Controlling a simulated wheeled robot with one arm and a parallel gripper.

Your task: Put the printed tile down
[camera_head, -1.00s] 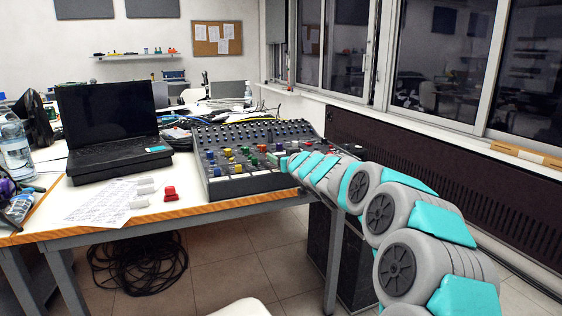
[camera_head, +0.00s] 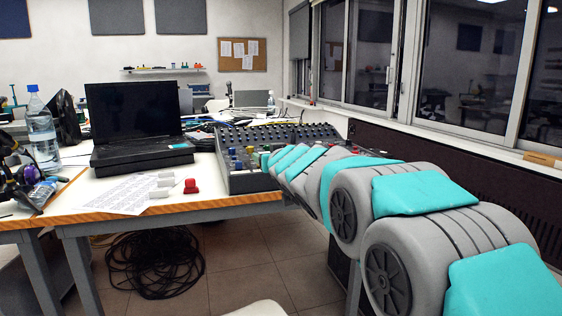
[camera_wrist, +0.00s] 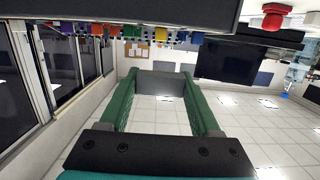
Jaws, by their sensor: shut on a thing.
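My gripper (camera_wrist: 160,85) shows in the wrist view with its two dark green fingers set well apart. A plain grey, flat-faced piece, taken to be the printed tile (camera_wrist: 160,78), spans the gap between the fingertips; no print shows on the face seen. In the head view my arm reaches away from the lower right toward the mixing desk, and its links hide the gripper and tile. The white table (camera_head: 98,189) lies left of the arm. The wrist picture is upside down, with the mixing desk along its top edge.
On the table stand a black laptop (camera_head: 135,118), the mixing desk (camera_head: 240,179), a red piece (camera_head: 191,186), small white pieces (camera_head: 160,194), a paper sheet (camera_head: 118,195) and a water bottle (camera_head: 41,135). Coiled cable (camera_head: 155,262) lies below. Windows line the right wall.

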